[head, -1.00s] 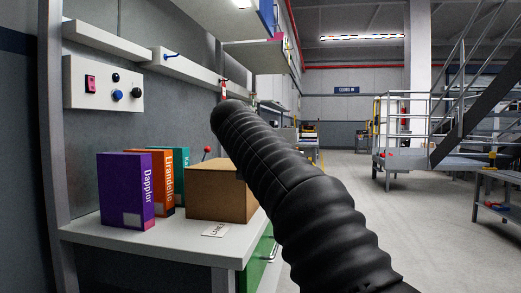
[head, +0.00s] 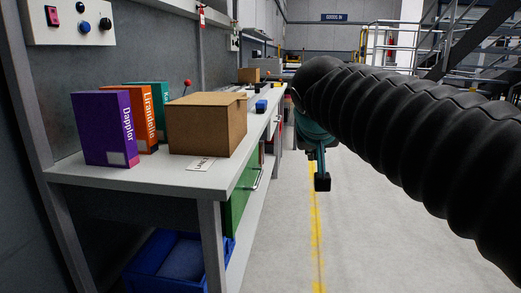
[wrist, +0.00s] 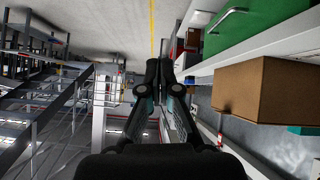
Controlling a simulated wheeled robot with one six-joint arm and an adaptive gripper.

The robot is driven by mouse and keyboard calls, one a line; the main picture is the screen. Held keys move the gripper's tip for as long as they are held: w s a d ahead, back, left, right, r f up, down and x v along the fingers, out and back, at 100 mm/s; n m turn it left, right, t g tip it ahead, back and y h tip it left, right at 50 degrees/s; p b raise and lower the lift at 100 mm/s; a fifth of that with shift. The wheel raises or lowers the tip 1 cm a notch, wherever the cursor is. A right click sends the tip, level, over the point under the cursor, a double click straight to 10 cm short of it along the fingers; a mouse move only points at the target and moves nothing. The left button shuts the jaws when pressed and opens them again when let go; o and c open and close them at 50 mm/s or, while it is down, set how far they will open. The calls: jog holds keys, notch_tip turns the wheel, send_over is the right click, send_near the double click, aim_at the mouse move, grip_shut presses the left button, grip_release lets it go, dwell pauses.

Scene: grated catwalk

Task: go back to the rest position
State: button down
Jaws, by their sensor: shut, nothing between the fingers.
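My gripper (head: 321,172) hangs at the end of my black ribbed arm in the head view, right of the workbench and over the grey floor. It is partly hidden behind the arm. In the wrist view my gripper (wrist: 159,72) has its two fingers together and nothing between them. It is apart from the bench and from the cardboard box (head: 208,128), which also shows at the right of the wrist view (wrist: 262,90).
The workbench (head: 130,178) bears purple (head: 104,130), orange (head: 143,112) and teal (head: 155,98) boxes. A blue bin (head: 165,262) is underneath. A control panel (head: 68,22) is on the wall. Open floor (head: 370,240) with a yellow line lies to the right.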

jog(key=s+d+f+g+y+p, duration=0.1)
jog(key=s+d+f+g, duration=0.1)
jog(key=s+f, duration=0.8)
jog(key=s+d+f+g+p, duration=0.2)
jog(key=s+d+f, duration=0.1)
jog(key=s+f, duration=0.7)
jog(key=shift+s+f+y, duration=0.15)
jog(key=shift+s+y, duration=0.25)
jog(key=shift+s, duration=0.85)
